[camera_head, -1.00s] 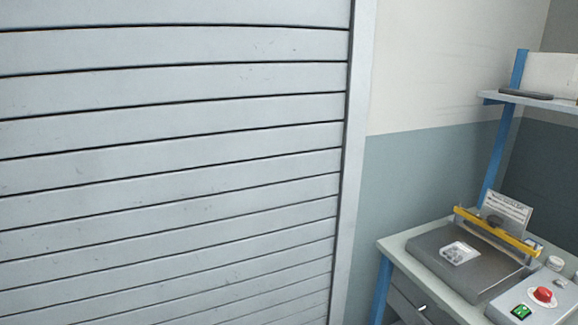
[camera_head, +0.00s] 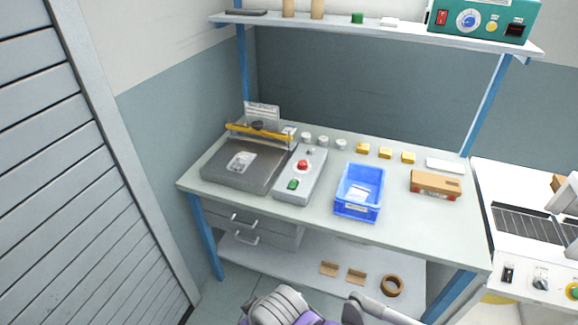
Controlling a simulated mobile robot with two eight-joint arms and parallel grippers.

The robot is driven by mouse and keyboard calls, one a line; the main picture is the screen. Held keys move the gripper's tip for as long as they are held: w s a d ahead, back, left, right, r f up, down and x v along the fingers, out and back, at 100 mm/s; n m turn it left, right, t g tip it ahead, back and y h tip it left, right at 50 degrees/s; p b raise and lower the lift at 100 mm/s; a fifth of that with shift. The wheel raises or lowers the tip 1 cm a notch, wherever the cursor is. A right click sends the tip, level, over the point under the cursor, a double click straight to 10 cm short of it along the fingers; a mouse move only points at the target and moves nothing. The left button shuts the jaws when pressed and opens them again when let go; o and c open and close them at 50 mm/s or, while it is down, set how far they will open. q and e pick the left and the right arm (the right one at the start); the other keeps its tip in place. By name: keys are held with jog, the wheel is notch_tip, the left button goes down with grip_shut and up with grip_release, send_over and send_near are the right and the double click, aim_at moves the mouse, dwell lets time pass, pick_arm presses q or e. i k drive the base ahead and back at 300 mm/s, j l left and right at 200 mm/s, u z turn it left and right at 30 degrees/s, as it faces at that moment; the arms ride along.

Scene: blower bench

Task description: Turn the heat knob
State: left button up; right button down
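No label reading "heat" can be made out. A teal control box (camera_head: 484,20) stands on the upper shelf at the right, with a round blue dial (camera_head: 468,19), a red switch (camera_head: 441,17) and a yellow button (camera_head: 492,27). A white machine (camera_head: 525,255) at the right edge has a small knob (camera_head: 540,283) between a black switch (camera_head: 508,273) and a green button on yellow (camera_head: 573,291). I cannot tell which is the heat knob. Parts of my arms show at the bottom edge; neither gripper is in view.
The workbench (camera_head: 300,222) holds a sealer (camera_head: 245,165) with a yellow bar, a control unit (camera_head: 303,178) with a red button, a blue bin (camera_head: 359,192), a brown box (camera_head: 435,184) and several small yellow blocks. Below is a lower shelf (camera_head: 320,287). A slatted shutter (camera_head: 70,180) is left.

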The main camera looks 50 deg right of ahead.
aim_at(302, 165)
jog(key=z, duration=1.7)
jog(key=i+j, duration=0.95)
jog(key=j, duration=0.2)
